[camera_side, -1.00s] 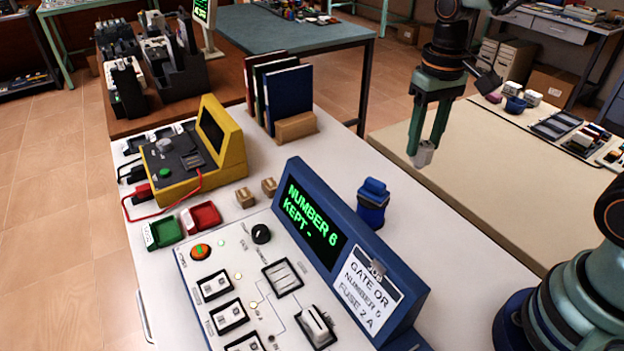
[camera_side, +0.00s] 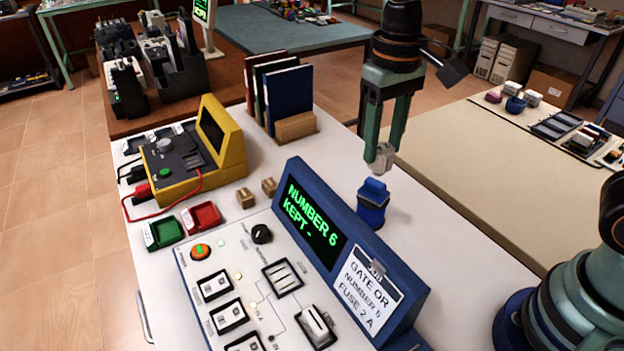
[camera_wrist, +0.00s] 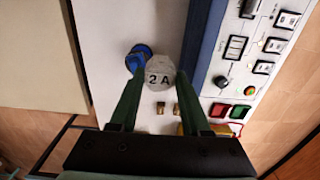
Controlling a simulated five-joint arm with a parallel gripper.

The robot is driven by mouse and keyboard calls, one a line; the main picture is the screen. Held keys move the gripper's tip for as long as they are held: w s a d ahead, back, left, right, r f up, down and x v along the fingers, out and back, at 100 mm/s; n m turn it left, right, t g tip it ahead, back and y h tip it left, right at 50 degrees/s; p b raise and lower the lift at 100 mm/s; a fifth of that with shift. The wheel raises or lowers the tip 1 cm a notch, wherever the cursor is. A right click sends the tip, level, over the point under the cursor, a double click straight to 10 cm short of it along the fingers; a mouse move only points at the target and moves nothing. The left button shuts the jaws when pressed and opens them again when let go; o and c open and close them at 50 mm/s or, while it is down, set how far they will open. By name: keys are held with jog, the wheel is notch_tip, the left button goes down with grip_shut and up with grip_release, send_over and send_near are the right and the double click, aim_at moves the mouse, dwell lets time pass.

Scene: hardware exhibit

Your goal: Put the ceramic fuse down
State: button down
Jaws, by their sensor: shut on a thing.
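My gripper (camera_side: 382,165) is shut on a pale ceramic fuse (camera_side: 383,158) and holds it in the air over the white bench, above and just behind the small blue device (camera_side: 373,203). In the wrist view the fuse (camera_wrist: 159,74) sits between my green fingers and its end reads "2 A". A white block (camera_side: 316,326) sits on the panel's front part.
A green tray (camera_side: 163,233) and a red tray (camera_side: 201,217) lie left of the panel. Bare white bench lies around the blue device.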

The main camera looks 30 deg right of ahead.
notch_tip(320, 180, down, 19)
jog(key=shift+r, duration=0.2)
dwell(0.4)
jog(key=shift+f, duration=0.2)
jog(key=shift+c, duration=1.8)
grip_release()
jog(key=shift+r, duration=0.1)
